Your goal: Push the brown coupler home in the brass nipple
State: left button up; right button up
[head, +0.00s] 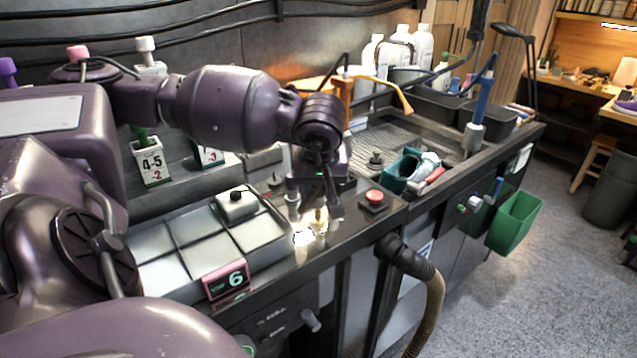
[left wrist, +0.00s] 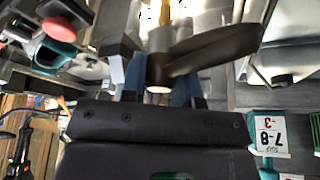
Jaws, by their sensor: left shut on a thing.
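My left gripper (head: 312,203) reaches down over the bench's front edge area, beside the red button. In the left wrist view its two blue-grey fingers (left wrist: 161,80) are shut on the brown coupler (left wrist: 205,52), a dark brown body with a tapered arm running off to the right. A yellow brass piece, seemingly the brass nipple (left wrist: 179,12), stands just beyond the coupler at the top of that view. A small brass-coloured part (head: 322,216) also shows below the gripper in the head view. The gripper hides the joint; I cannot tell how deep the coupler sits. My right gripper is out of view.
A red button (head: 374,196) on a dark box stands right of the gripper. A pale compartment tray (head: 180,262) with a pink "6" sign (head: 226,279) lies left. A teal holder (head: 402,172) and a grated sink (head: 365,136) are behind right. A hose (head: 410,258) hangs at the front.

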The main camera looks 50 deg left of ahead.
aim_at(318, 196)
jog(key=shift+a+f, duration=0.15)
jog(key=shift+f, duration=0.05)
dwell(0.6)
pick_arm(q)
jog(key=shift+f+b, duration=0.35)
jog(key=shift+f, duration=0.15)
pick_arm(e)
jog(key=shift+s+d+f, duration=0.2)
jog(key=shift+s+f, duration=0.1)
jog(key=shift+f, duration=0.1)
pick_arm(q)
jog(key=shift+f+b, duration=0.3)
jog(key=shift+f, duration=0.4)
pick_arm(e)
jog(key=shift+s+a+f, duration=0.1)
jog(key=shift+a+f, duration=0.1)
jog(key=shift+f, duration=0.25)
pick_arm(q)
jog(key=shift+f, duration=0.55)
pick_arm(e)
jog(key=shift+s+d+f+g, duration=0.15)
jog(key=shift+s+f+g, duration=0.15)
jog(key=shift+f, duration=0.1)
pick_arm(q)
jog(key=o, duration=0.9)
jog(key=shift+o, duration=0.2)
